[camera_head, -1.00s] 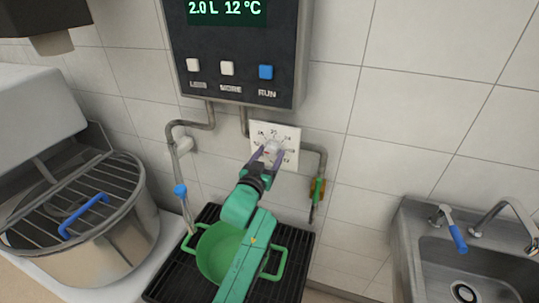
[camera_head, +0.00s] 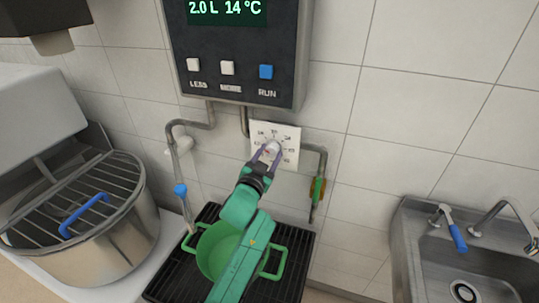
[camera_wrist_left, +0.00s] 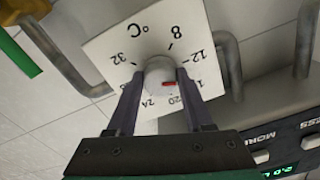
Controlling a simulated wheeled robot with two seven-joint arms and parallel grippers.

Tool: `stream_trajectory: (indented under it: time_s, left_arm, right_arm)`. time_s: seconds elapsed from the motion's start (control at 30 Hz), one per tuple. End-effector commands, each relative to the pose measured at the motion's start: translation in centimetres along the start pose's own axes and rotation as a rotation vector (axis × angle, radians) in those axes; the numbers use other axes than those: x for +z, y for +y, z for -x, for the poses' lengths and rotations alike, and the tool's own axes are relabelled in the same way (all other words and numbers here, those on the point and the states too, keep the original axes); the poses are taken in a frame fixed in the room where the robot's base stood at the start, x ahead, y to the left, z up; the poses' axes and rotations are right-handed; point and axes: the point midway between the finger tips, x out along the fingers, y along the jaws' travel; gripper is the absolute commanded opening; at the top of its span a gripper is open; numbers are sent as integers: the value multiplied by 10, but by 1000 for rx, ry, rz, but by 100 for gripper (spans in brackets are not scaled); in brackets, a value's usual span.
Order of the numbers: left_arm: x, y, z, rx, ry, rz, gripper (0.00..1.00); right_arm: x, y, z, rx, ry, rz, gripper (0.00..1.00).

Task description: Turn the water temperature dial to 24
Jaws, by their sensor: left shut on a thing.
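The water temperature dial is a white round knob (camera_wrist_left: 160,75) with a red mark, on a square white plate (camera_head: 287,137) with numbers around it, fixed to the tiled wall. My left gripper (camera_head: 270,152) has its two fingers on either side of the knob and is shut on it. The left wrist view shows the fingers (camera_wrist_left: 160,86) against the knob's sides and the red mark towards the 16 to 20 side of the scale. The display (camera_head: 228,9) above reads 2.0 L and 14 °C. My right gripper is not in view.
A dark control box with a blue RUN button (camera_head: 266,72) hangs above the dial. Pipes (camera_head: 322,165) run beside the plate. A green pot (camera_head: 203,256) stands on a black grate below. A mixer bowl (camera_head: 105,245) is at left, a sink (camera_head: 480,262) at right.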

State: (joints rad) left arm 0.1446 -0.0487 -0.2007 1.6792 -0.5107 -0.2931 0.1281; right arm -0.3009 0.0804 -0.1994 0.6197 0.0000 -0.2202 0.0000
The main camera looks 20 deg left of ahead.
Motion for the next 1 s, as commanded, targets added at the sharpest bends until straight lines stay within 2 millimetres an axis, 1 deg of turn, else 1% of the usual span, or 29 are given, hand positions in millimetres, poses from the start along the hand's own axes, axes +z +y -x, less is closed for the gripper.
stream_trajectory:
  time_s: [1.0]
  left_arm:
    - [-2,-2,0,0,1,-967,0]
  right_arm:
    - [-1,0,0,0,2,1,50]
